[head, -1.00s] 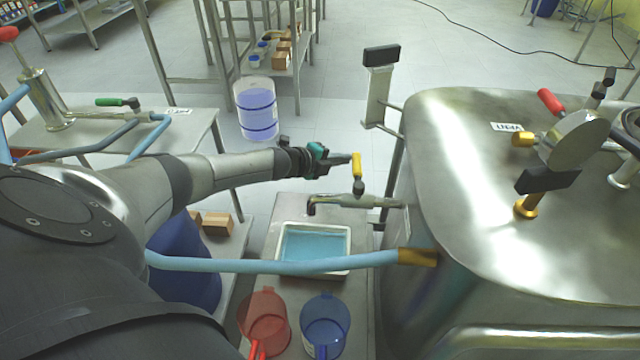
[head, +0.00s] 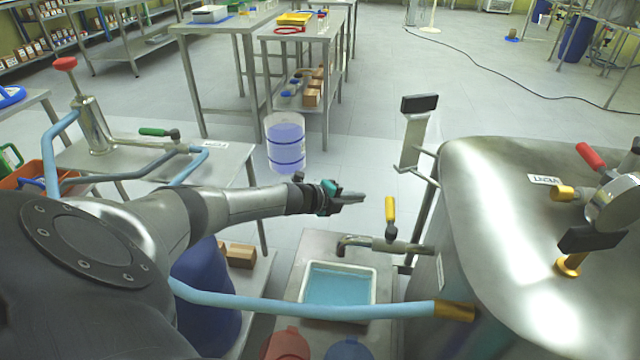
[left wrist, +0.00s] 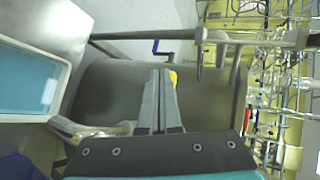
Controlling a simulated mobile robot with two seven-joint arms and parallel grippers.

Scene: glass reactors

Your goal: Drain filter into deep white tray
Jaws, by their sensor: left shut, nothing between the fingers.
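The steel filter vessel (head: 520,220) stands at the right in the head view. Its drain tap (head: 385,244) has a yellow handle (head: 390,210) that stands upright. The tap's spout hangs over the deep white tray (head: 375,290), which holds blue liquid. The tray also shows at the left of the left wrist view (left wrist: 58,100). My left gripper (head: 362,197) is shut and empty, a little left of the yellow handle and apart from it. In the left wrist view its fingers (left wrist: 160,85) are together, with a bit of yellow just beyond them. My right gripper is out of view.
A light blue hose (head: 320,308) crosses in front of the tray to the vessel. Red (head: 286,345) and blue (head: 348,348) jugs stand at the bottom edge. A bucket of blue liquid (head: 285,145) stands on the floor behind my left arm.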

